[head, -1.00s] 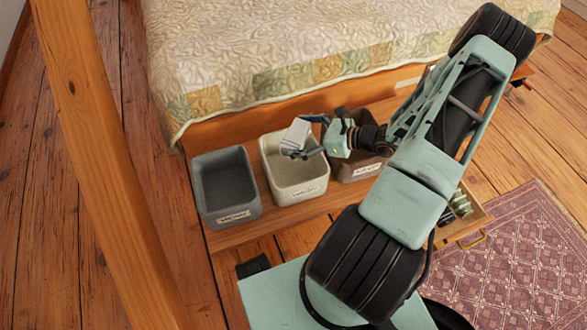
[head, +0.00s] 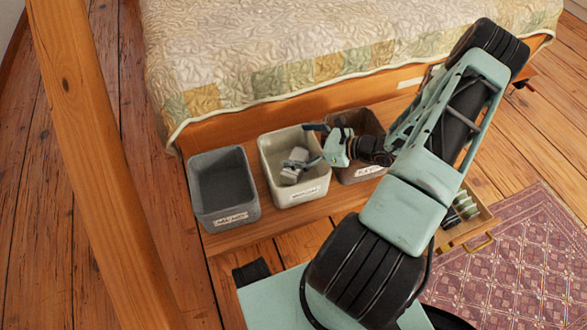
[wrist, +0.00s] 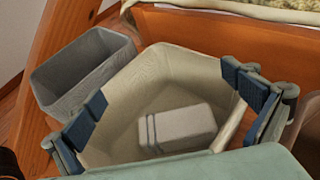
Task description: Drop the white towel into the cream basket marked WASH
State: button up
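The white towel, a small folded roll with dark bands, is inside the cream basket (head: 268,168), low between its walls. The towel (wrist: 180,130) shows clearly in the wrist view; in the head view it is partly behind a finger. I cannot tell whether it is fully at rest on the bottom. The cream basket's front label is too small to read. My gripper (head: 314,145) is over the basket's right side. In the wrist view its blue-padded fingers (wrist: 170,105) are wide apart with nothing between them, and the towel is beyond them.
A grey basket (head: 222,219) stands left of the cream one and a brown basket (head: 372,172) right of it, all on a wooden board by the bed (head: 290,45). A timber post (head: 95,160) rises at left. An open drawer (head: 470,228) is at right.

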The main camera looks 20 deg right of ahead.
jog(key=shift+d, duration=0.1)
jog(key=v, duration=1.2)
